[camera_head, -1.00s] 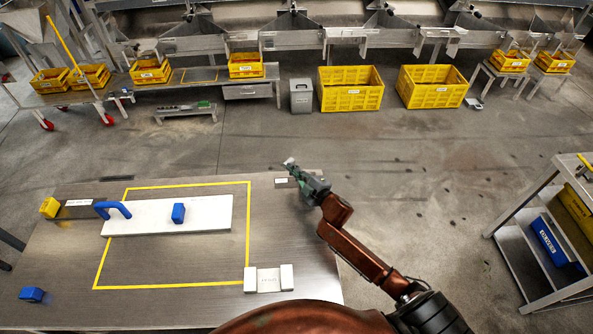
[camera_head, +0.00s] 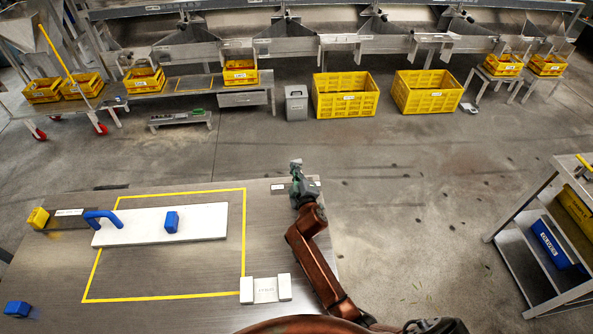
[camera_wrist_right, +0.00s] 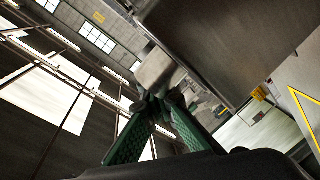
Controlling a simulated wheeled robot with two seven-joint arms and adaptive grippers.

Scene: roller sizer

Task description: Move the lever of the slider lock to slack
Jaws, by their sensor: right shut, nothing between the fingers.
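I cannot tell which part is the slider lock's lever. My right gripper (camera_head: 296,164) is by the table's far right edge, well right of the slab, shut and empty. In the wrist view its green fingertips (camera_wrist_right: 165,98) meet, and a grey block-like shape (camera_wrist_right: 154,70) shows just beyond them; contact is unclear. My left gripper is not in view.
A white bracket-shaped piece (camera_head: 265,289) lies near the yellow outline's lower right corner. A grey shelf cart (camera_head: 540,255) stands at the right. Open floor lies beyond the table.

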